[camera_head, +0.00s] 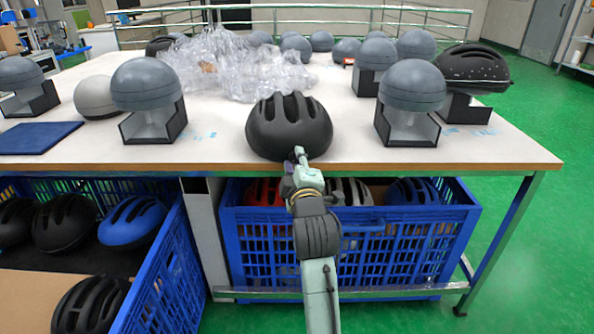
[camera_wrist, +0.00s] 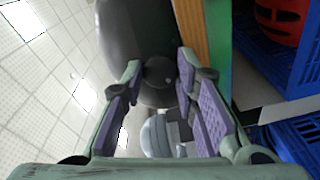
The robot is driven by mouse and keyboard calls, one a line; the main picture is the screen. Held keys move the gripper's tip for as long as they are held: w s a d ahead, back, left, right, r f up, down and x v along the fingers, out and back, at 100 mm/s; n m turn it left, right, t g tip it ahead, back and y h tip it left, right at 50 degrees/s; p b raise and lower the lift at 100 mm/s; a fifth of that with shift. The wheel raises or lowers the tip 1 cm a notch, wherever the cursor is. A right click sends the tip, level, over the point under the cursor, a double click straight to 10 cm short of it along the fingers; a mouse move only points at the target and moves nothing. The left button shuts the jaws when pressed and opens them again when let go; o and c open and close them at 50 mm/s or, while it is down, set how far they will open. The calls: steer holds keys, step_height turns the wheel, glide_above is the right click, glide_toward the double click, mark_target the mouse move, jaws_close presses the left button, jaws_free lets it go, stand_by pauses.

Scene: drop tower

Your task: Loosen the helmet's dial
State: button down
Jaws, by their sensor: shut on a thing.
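The black helmet (camera_head: 289,126) sits near the front edge of the white-topped table, and its dark shell also shows at the top of the wrist view (camera_wrist: 132,30). My gripper (camera_head: 301,158) reaches up to the helmet's near side from the front. In the wrist view, the two purple-padded fingers (camera_wrist: 158,70) stand on either side of a dark round dial (camera_wrist: 160,76) at the helmet's rim and are shut on it. In the head view the dial is hidden behind my gripper.
The table (camera_head: 480,153) has a wooden front edge close beside the fingers. Grey domes on stands (camera_head: 148,85) (camera_head: 411,88) flank the helmet, with clear plastic wrap (camera_head: 235,62) behind it. A blue crate (camera_head: 345,245) holding helmets is below the table.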

steer(key=n+b, duration=0.3)
steer(key=n, duration=0.1)
steer(key=shift+d+f+n, duration=0.1)
steer(key=shift+f+n, duration=0.05)
steer(key=shift+n, duration=0.15)
steer(key=shift+n+b, duration=1.35)
steer(key=shift+n, duration=0.95)
steer(key=shift+r, duration=0.2)
steer(key=c, duration=1.2)
jaws_free()
steer(key=shift+c, duration=0.2)
steer(key=s, duration=0.7)
steer(key=shift+s+d, duration=0.25)
steer(key=shift+d, duration=0.15)
